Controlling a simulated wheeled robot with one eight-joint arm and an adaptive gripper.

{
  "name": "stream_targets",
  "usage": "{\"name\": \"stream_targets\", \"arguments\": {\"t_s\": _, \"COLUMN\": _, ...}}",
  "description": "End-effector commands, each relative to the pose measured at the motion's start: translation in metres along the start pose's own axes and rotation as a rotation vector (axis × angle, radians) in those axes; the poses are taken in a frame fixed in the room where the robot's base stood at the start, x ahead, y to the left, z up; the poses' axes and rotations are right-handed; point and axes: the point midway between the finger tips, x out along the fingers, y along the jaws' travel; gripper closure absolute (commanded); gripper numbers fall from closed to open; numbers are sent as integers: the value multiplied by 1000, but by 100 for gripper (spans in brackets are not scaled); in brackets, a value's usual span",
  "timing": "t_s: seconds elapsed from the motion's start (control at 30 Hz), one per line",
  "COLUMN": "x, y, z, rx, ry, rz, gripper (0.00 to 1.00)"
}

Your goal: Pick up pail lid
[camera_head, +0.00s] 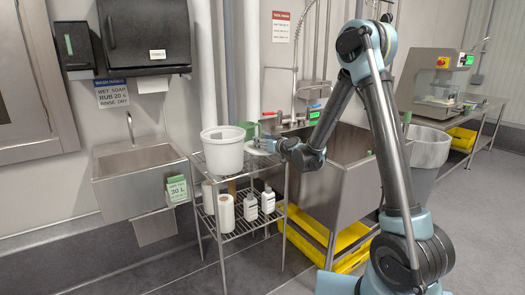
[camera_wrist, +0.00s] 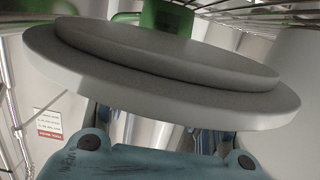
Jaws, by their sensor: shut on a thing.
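The pail lid (camera_wrist: 160,75) is a round, pale grey-white disc with a stepped face, and it fills the upper middle of the wrist view. In the head view the lid (camera_head: 259,147) is a small white shape just right of the white pail (camera_head: 222,151), which stands on the wire rack. My gripper (camera_head: 276,146) is shut on the lid's edge at the rack's right side. The fingertips are mostly hidden behind the lid in the wrist view. I cannot tell whether the lid touches the rack.
A green jug (camera_head: 247,131) stands close behind the lid. The wire rack (camera_head: 240,183) holds bottles (camera_head: 251,207) and a paper roll (camera_head: 226,213) lower down. A steel sink (camera_head: 140,180) is left, and a deep steel basin (camera_head: 345,185) is right.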

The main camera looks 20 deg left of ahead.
Motion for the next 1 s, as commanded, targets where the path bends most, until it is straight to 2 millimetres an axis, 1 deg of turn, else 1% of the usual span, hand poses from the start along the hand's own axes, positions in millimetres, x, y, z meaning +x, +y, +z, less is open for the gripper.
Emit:
{"name": "stream_targets", "arguments": {"t_s": 0.03, "x": -2, "y": 0, "z": -10, "rx": 0, "ry": 0, "rz": 0, "gripper": 76}}
{"name": "stream_targets", "arguments": {"t_s": 0.1, "x": -4, "y": 0, "z": -23, "rx": 0, "ry": 0, "rz": 0, "gripper": 76}}
{"name": "stream_targets", "arguments": {"t_s": 0.4, "x": -12, "y": 0, "z": -71, "rx": 0, "ry": 0, "rz": 0, "gripper": 76}}
{"name": "stream_targets", "arguments": {"t_s": 0.67, "x": -46, "y": 44, "z": -65, "rx": 2, "ry": 0, "rz": 4, "gripper": 76}}
{"name": "stream_targets", "arguments": {"t_s": 1.0, "x": -96, "y": 106, "z": -57, "rx": 1, "ry": 0, "rz": 4, "gripper": 76}}
